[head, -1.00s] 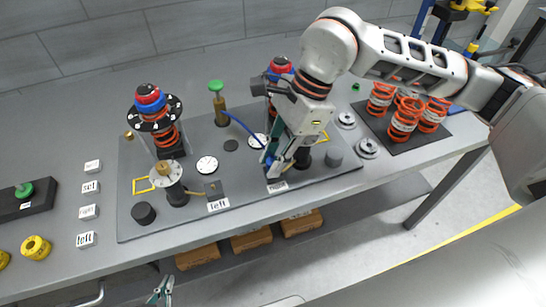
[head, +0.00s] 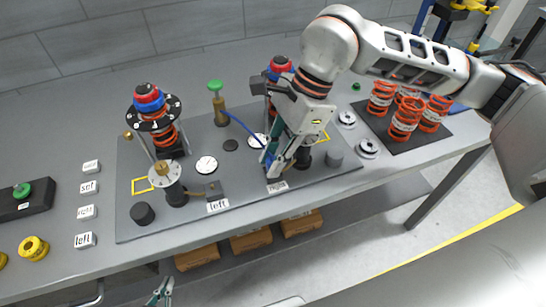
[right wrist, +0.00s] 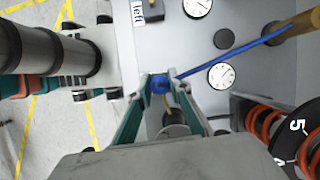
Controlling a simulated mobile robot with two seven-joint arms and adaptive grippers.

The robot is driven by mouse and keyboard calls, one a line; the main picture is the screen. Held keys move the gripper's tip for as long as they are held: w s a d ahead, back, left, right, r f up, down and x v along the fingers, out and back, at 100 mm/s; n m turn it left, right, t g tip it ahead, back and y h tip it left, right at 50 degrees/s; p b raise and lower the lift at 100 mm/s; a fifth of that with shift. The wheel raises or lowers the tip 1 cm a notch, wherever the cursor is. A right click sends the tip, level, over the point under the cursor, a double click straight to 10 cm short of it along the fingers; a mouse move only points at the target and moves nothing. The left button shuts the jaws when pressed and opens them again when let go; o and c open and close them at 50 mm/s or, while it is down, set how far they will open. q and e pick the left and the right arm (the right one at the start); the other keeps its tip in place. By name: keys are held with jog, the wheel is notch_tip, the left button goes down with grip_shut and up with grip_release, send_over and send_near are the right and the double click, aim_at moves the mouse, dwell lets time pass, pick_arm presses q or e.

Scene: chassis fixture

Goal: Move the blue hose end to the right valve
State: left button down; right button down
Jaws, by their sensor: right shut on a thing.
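My right gripper (head: 272,165) is shut on the blue hose end, low over the fixture beside the "right" label (head: 277,187). In the right wrist view the blue hose end (right wrist: 160,84) sits between its fingertips. The blue hose (head: 240,123) runs back to a brass post with a green top (head: 216,95). In the wrist view a brass fitting (right wrist: 167,104) and grey round part (right wrist: 175,130) lie under the fingers; contact cannot be told. The right valve is largely hidden by the gripper. My left gripper (head: 160,294) is at the bottom edge.
Spring towers stand at the left (head: 152,115) and behind the gripper (head: 281,70). Dial gauges (head: 206,165) and a black knob (head: 142,213) are on the plate. Orange springs (head: 405,120) stand on a dark mat at right. Label blocks (head: 85,240) lie at left.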

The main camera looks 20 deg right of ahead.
jog(key=shift+f, duration=0.15)
jog(key=c, duration=1.8)
grip_release()
jog(key=shift+o, duration=0.2)
jog(key=shift+r+p, duration=1)
jog(key=shift+r, duration=1.25)
jog(key=shift+r+p, duration=0.6)
jog(key=shift+r, duration=0.7)
jog(key=shift+s, duration=0.1)
